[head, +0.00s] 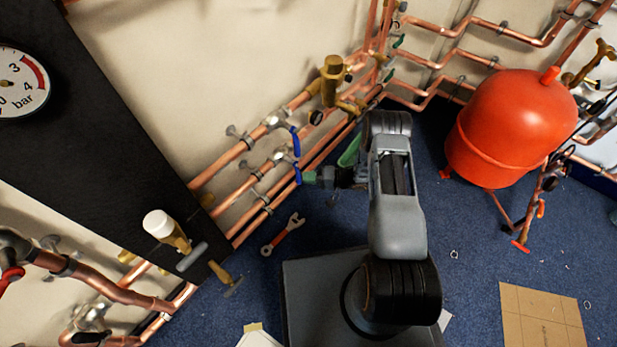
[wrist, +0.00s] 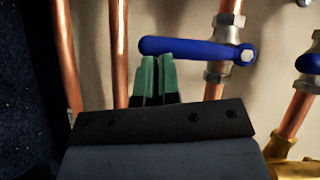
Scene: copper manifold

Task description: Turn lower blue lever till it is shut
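The lower blue lever (head: 297,174) is on a copper pipe along the left wall in the head view. In the wrist view the blue lever (wrist: 190,47) reaches left from its pivot nut and lies roughly across its pipe. My gripper (wrist: 157,58) has its green fingers together with nothing seen between them. Their tips are at the lower edge of the lever near its free end; I cannot tell whether they touch. In the head view my gripper (head: 308,177) is just right of the lever.
The upper blue lever (head: 295,140) sits on the neighbouring pipe and shows partly in the wrist view (wrist: 309,63). Copper pipes run close beside my gripper. A wrench (head: 283,235) lies on the blue floor. A red tank (head: 512,125) stands to the right.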

